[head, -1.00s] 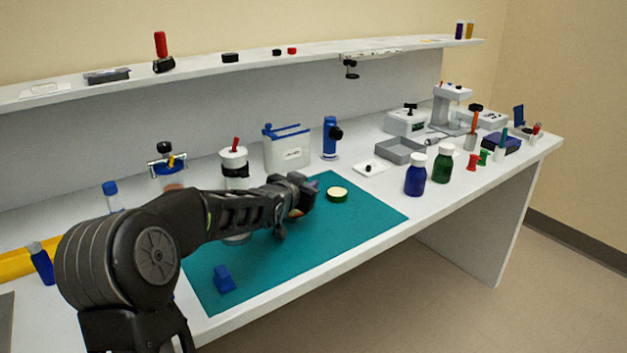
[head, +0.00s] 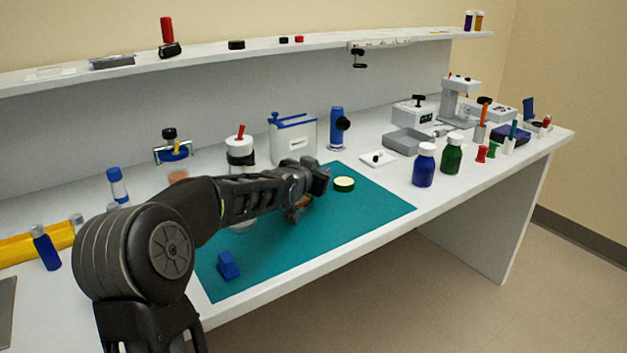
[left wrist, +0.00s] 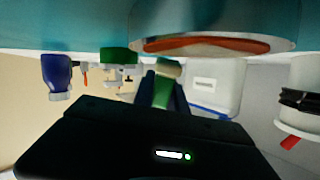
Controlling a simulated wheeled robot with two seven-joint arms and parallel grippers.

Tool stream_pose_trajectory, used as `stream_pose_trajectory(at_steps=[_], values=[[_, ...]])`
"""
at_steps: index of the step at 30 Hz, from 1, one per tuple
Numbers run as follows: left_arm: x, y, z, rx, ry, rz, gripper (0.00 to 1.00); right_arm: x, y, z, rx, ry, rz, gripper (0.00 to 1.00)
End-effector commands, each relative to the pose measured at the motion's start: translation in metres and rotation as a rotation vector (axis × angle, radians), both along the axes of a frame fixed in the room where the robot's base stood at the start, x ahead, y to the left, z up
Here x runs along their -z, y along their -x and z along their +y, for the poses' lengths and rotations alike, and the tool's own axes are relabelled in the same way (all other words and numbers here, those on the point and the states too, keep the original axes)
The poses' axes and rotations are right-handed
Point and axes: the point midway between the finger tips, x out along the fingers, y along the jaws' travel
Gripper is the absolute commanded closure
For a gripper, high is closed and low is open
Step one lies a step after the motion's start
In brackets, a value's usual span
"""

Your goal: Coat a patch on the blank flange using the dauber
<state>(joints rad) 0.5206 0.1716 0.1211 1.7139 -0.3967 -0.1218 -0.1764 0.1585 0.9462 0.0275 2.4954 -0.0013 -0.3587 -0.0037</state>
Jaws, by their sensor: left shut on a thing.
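My left gripper (head: 318,180) is over the teal mat, its far end close to a round green tin with a cream top (head: 344,184). In the left wrist view, which is upside down, the left gripper (left wrist: 163,88) is shut on a green-handled piece with a cream tip, likely the dauber (left wrist: 161,92). A tan disc with an orange-red rim, likely the blank flange (left wrist: 215,45), lies on the mat beside the tin (left wrist: 118,56). In the head view the gripper mostly hides this flange (head: 304,203). I cannot tell whether the tip touches it. My right gripper is not in view.
A blue block (head: 228,265) sits on the teal mat (head: 260,275). Behind stand a white jar (head: 240,152) and a white tank with blue trim (head: 292,140). Blue (head: 423,166) and green (head: 451,155) bottles stand to the right. The mat's front right is clear.

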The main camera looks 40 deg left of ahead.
Motion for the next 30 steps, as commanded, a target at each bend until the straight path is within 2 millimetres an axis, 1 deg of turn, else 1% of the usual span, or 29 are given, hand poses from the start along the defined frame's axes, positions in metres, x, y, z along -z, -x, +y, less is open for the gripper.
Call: stream_pose_trajectory(at_steps=[1, 5, 9, 16, 19, 22, 30], values=[[0.005, -0.005, -0.001, 0.0, 0.001, -0.002, 1.0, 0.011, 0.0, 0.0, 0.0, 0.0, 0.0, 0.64], [0.004, -0.014, -0.003, 0.0, 0.0, -0.001, 1.0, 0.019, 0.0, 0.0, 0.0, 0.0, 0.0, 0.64], [0.001, -0.017, -0.004, 0.001, 0.0, 0.0, 1.0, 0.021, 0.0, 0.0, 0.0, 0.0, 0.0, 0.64], [0.0, -0.017, -0.003, 0.0, 0.0, 0.0, 1.0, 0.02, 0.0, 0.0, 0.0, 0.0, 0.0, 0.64], [-0.002, -0.017, -0.003, 0.0, 0.0, 0.0, 1.0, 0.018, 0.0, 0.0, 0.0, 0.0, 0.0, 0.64], [-0.009, -0.017, -0.003, 0.0, 0.0, 0.0, 1.0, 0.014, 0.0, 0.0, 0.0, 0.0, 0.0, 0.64], [-0.038, -0.017, -0.003, -0.001, -0.001, -0.001, 1.0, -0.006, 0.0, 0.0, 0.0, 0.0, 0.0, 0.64]])
